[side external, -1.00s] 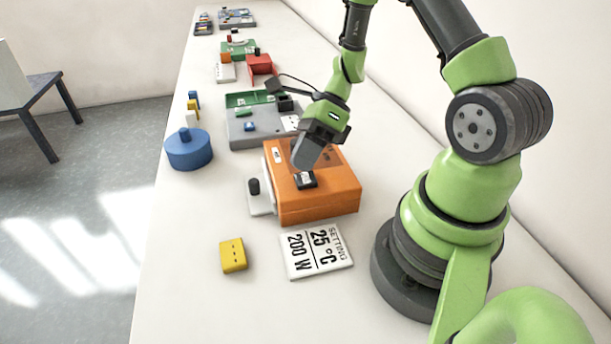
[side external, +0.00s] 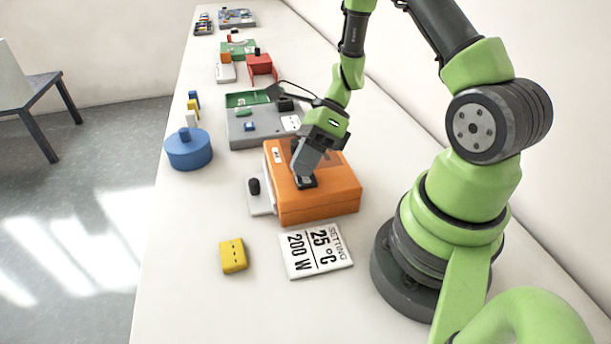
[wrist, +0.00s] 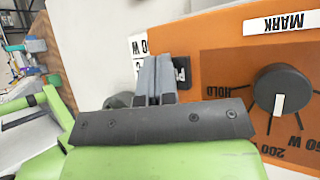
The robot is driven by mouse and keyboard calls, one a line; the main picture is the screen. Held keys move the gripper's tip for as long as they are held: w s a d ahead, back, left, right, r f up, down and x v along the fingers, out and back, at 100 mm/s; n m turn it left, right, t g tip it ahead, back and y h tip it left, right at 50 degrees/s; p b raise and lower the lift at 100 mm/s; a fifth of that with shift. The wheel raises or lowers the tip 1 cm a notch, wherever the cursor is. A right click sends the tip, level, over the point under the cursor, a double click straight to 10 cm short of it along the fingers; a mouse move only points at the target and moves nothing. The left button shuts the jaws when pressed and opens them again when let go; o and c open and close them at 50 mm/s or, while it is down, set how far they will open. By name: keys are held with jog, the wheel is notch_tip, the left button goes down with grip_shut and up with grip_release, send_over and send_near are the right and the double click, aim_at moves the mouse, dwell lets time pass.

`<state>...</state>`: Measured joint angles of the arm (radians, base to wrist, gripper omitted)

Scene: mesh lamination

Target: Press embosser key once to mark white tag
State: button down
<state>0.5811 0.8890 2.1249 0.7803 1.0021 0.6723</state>
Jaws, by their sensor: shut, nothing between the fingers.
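An orange box (side external: 325,206) stands on the bench, with a black key (side external: 307,183) on its top. My gripper (side external: 305,176) is shut and empty, its fingertips down at the key and covering part of it. They look in contact, but I cannot tell if the key is pressed down. In the wrist view my shut fingers (wrist: 155,75) stand beside the black key (wrist: 182,72), which bears a partly hidden white letter. A white label reading MARK (wrist: 280,23) and a black dial (wrist: 282,92) are on the orange top. I cannot pick out the white tag for sure.
A grey slab with a black knob (side external: 254,187) adjoins the box's left side. A white settings card (side external: 316,250) and yellow block (side external: 233,255) lie in front. A blue round container (side external: 188,150) and grey tray (side external: 240,132) stand behind.

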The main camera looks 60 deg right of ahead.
jog(key=shift+f, duration=0.35)
dwell(0.3)
jog(key=shift+r, duration=1)
jog(key=shift+r, duration=2.55)
